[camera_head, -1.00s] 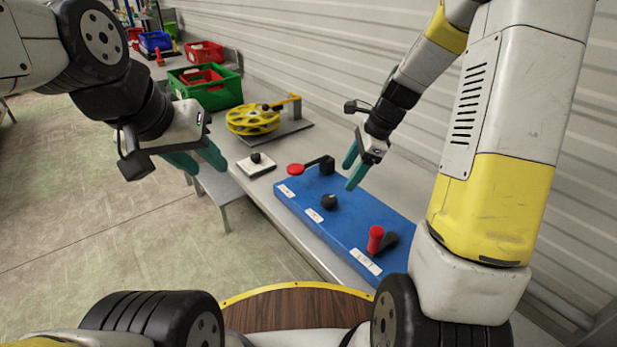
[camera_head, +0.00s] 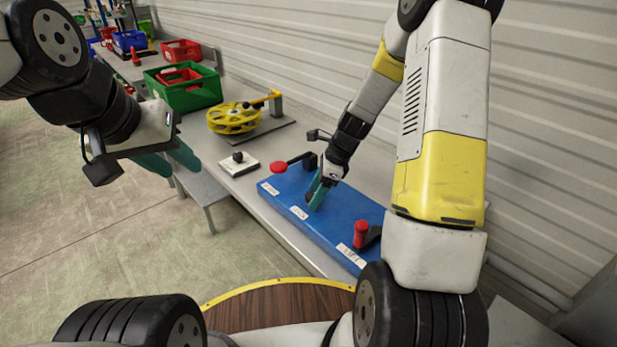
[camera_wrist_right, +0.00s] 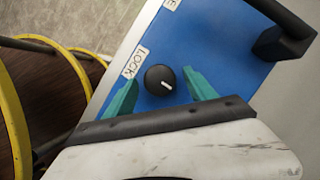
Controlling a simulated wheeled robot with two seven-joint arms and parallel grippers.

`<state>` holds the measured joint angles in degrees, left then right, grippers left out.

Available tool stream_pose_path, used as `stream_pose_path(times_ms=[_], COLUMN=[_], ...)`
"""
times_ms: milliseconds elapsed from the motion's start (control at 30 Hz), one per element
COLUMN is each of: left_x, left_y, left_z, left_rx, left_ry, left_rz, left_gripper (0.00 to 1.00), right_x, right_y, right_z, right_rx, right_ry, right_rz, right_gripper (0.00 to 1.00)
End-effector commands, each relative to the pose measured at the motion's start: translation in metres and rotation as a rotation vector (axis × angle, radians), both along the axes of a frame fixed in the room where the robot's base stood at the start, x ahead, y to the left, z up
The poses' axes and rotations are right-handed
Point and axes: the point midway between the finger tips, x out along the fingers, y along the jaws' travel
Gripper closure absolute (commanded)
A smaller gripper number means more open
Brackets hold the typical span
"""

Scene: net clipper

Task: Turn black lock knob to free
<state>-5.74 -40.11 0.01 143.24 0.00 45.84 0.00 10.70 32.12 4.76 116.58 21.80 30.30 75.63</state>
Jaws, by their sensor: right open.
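The black lock knob (camera_wrist_right: 160,80) is round with a white pointer line and sits on the blue panel (camera_wrist_right: 185,35) beside a white "LOCK" label (camera_wrist_right: 136,62) in the right wrist view. My right gripper (camera_wrist_right: 160,92) is open, with one teal finger on each side of the knob and a gap to it on both sides. In the head view my right gripper (camera_head: 316,194) is low over the middle of the blue panel (camera_head: 345,212) and hides the knob. My left gripper (camera_head: 170,162) hangs left of the bench, with its two teal fingers apart and nothing between them.
A red-knobbed black lever (camera_head: 292,165) stands at the panel's far end and a red-handled lever (camera_head: 361,233) at its near end. A yellow reel (camera_head: 234,117), a small white plate with a black knob (camera_head: 239,162) and a green crate (camera_head: 184,90) are further back.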

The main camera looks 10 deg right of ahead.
Motion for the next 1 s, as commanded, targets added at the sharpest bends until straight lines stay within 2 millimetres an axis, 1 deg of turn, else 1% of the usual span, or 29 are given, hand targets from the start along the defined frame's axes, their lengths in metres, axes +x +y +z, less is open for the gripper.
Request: stream_pose_path(times_ms=[100,133,267,300,367,400,433,767,1000], left_x=[0.0000,0.0000,0.0000,0.0000,0.0000,0.0000,0.0000,0.0000,0.0000], left_y=[0.0000,0.0000,0.0000,0.0000,0.0000,0.0000,0.0000,0.0000,0.0000], left_z=[0.0000,0.0000,0.0000,0.0000,0.0000,0.0000,0.0000,0.0000,0.0000], left_rx=[0.000,0.000,0.000,0.000,0.000,0.000,0.000,0.000,0.000], left_ry=[0.000,0.000,0.000,0.000,0.000,0.000,0.000,0.000,0.000], left_rz=[0.000,0.000,0.000,0.000,0.000,0.000,0.000,0.000,0.000], left_gripper=[0.64,0.64,0.64,0.64,0.64,0.64,0.64,0.64,0.64], right_x=[0.0000,0.0000,0.0000,0.0000,0.0000,0.0000,0.0000,0.0011,0.0024], right_y=[-0.0001,-0.0001,-0.0002,-0.0001,-0.0002,-0.0002,-0.0002,-0.0003,-0.0002], right_z=[0.0002,0.0003,0.0004,0.0005,0.0005,0.0005,0.0006,0.0007,0.0008], right_rx=[0.000,0.000,0.000,0.000,0.000,0.000,0.000,0.000,0.000], right_ry=[0.000,0.000,0.000,0.000,0.000,0.000,0.000,0.000,0.000], right_rz=[0.000,0.000,0.000,0.000,0.000,0.001,0.001,0.051,0.202], right_gripper=[0.35,0.39,0.65,0.73,0.85,0.92,0.97,0.97,0.97])
